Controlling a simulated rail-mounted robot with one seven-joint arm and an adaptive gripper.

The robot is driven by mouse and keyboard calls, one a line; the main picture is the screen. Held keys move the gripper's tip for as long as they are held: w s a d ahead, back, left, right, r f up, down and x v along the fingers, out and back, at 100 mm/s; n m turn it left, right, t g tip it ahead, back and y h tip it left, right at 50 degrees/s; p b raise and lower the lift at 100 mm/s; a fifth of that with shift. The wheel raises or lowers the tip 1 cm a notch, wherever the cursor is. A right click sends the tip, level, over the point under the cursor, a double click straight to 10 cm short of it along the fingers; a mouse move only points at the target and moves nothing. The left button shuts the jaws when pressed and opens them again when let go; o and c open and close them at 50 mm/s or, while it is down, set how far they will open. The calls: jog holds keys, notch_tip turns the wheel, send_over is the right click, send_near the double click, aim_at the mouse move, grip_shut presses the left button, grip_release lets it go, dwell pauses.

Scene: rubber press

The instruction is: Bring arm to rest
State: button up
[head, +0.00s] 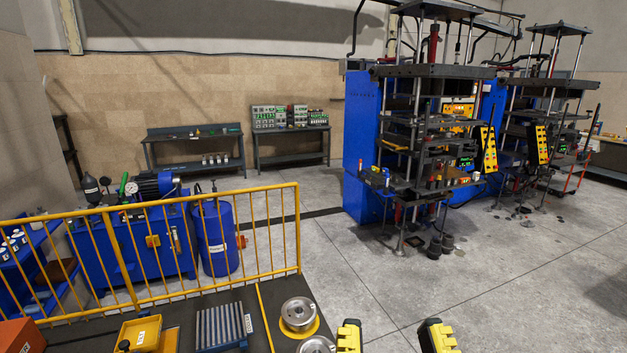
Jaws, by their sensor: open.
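My gripper (393,335) shows at the bottom edge of the head view, right of centre. Its two yellow and black fingers stand wide apart, so it is open. Only grey floor shows between them, and it holds nothing that I can see. The rest of my arm is below the picture. The left finger is just right of the dark work table (259,296) in this view; I cannot tell the distance between them.
On the table are round metal parts (299,313), a rack of grey bars (220,325) and a yellow tray (139,333). A yellow railing (200,292) runs behind. Blue presses (361,140) stand at the back right. The grey floor (330,270) ahead is open.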

notch_tip(320, 180, up, 11)
jog(key=p, duration=0.8)
jog(key=shift+r, duration=0.2)
